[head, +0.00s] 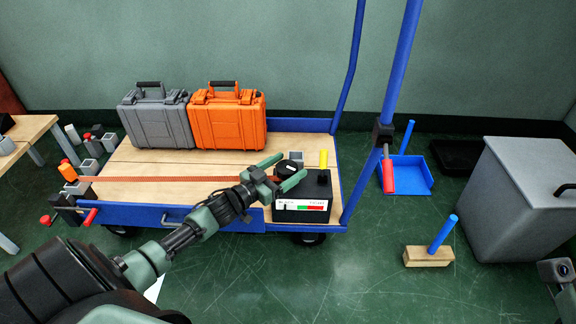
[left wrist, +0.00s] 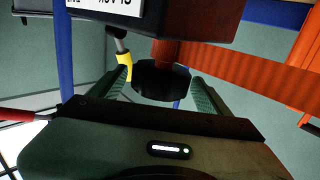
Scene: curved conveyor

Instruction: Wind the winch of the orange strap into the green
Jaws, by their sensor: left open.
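The orange strap (head: 150,180) runs flat across the wooden cart deck to the winch (head: 302,207). It also shows in the left wrist view (left wrist: 245,68). The winch is a black box whose front gauge has white, green and red parts; its reading is too small to tell. My left gripper (head: 281,172) is open at this knob. In the left wrist view the knob (left wrist: 162,82) lies between the two open fingertips (left wrist: 160,88), with no clear grip on it.
A grey case (head: 157,120) and an orange case (head: 229,122) stand at the deck's back. Blue cart posts (head: 397,70) stand at the right. A grey bin (head: 525,195) and a wooden block (head: 428,257) are on the floor.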

